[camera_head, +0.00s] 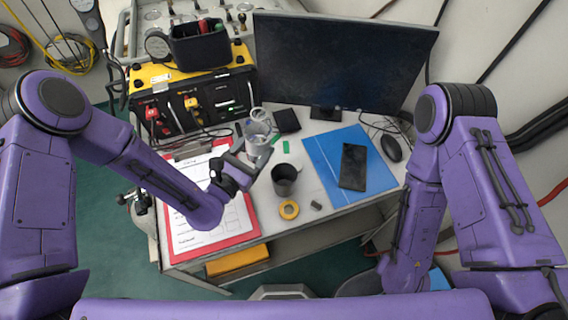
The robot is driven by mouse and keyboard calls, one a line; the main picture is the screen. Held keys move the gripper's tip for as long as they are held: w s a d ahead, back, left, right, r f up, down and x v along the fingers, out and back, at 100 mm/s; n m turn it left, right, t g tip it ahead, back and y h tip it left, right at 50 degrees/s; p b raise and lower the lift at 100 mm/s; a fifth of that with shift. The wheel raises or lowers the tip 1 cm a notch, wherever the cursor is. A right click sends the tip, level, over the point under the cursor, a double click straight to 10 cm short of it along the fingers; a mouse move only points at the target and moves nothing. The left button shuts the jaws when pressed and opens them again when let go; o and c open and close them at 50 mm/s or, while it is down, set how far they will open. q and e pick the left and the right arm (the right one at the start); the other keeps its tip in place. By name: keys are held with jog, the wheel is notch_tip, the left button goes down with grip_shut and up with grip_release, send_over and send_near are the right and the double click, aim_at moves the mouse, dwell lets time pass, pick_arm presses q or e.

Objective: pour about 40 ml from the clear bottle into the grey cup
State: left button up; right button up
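The clear bottle (258,131) is near the middle of the desk and looks roughly upright. My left gripper (252,150) is at the bottle's lower part, with its fingers close around or beside it. The picture is too small to tell whether they grip it. The liquid level in the bottle cannot be made out. The dark grey cup (284,179) stands upright on the desk, just right of and nearer than the bottle, apart from it. I cannot make out its contents. My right arm hangs at the right, with its gripper out of view.
A red clipboard (250,229) with paper lies under my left arm. A blue folder (321,158) with a black phone (353,167) lies right of the cup. A yellow tape ring (289,209) is in front. A monitor (340,65) and yellow-black air panel (206,105) stand behind.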

aim_at(258, 135)
pick_arm(q)
jog(key=shift+s+d+r+n+p, duration=0.1)
jog(key=shift+d+r+n+p, duration=0.1)
jog(key=shift+r+n+p, duration=0.25)
jog(key=shift+s+d+r+n+p, duration=0.15)
jog(key=shift+r+n, duration=0.1)
jog(key=shift+r, duration=0.3)
